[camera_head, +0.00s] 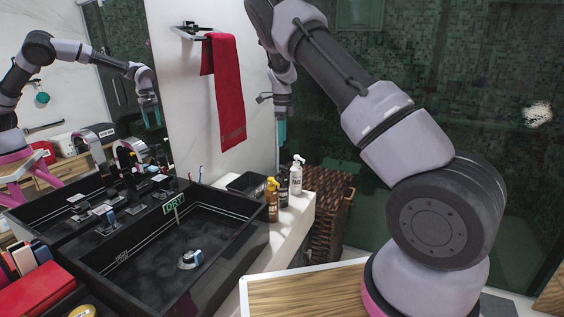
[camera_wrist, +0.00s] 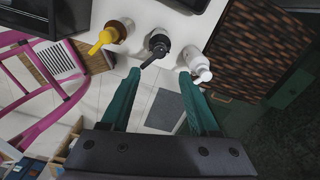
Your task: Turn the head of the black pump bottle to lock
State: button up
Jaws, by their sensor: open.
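The black pump bottle (camera_head: 283,187) stands on the white counter between an amber bottle (camera_head: 271,199) and a white bottle (camera_head: 297,176). In the wrist view its black pump head (camera_wrist: 159,43) shows from above, its nozzle pointing down and left. My gripper (camera_wrist: 159,72) is open and empty, its teal fingers to the left and right of the black nozzle's line. The black head lies just beyond the fingertips in that view, and I see no contact.
The amber bottle's yellow pump (camera_wrist: 104,40) is near the left fingertip; the white bottle's pump (camera_wrist: 197,65) is close to the right one. A black sink (camera_head: 110,265) lies left, a woven basket (camera_head: 328,205) right. A red towel (camera_head: 224,95) hangs behind.

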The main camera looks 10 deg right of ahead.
aim_at(282, 166)
notch_tip(282, 166, down, 11)
jog(key=shift+r, duration=0.2)
dwell(0.3)
grip_shut()
